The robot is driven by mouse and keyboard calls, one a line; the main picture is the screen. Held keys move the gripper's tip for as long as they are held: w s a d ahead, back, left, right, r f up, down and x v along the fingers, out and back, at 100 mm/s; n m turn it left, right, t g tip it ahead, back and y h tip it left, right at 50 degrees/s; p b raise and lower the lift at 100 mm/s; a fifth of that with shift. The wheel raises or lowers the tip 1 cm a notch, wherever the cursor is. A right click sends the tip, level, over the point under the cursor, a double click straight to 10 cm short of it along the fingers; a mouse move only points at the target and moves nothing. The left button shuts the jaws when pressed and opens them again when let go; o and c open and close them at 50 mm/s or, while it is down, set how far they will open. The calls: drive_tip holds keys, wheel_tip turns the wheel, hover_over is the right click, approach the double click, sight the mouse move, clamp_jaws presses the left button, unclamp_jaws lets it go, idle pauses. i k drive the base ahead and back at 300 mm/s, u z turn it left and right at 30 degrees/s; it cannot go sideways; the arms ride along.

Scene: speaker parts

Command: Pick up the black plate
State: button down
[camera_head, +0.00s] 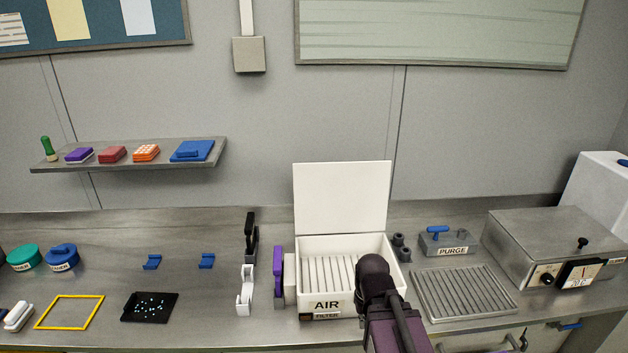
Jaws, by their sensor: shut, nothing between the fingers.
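The black plate (133,310) lies flat on the steel counter at the front left. It is a thin dark square with several small pale cyan specks on its top. A yellow square frame (72,299) lies to its left, apart from it. My arm rises at the front, right of centre, over the front of the white box, well to the right of the plate. My gripper's fingers cannot be made out in this view.
A white and black upright item (246,290) and a purple one (279,277) stand right of the plate. The open white AIR box (343,249) is beyond them. Blue clips (152,262) sit behind the plate. Bare counter surrounds the plate.

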sight(152, 307)
drive_tip(key=u, duration=1.25)
drive_tip(key=k, duration=0.65)
drive_tip(key=u, duration=0.65)
drive_tip(key=i, duration=1.05)
drive_tip(key=u, duration=0.25)
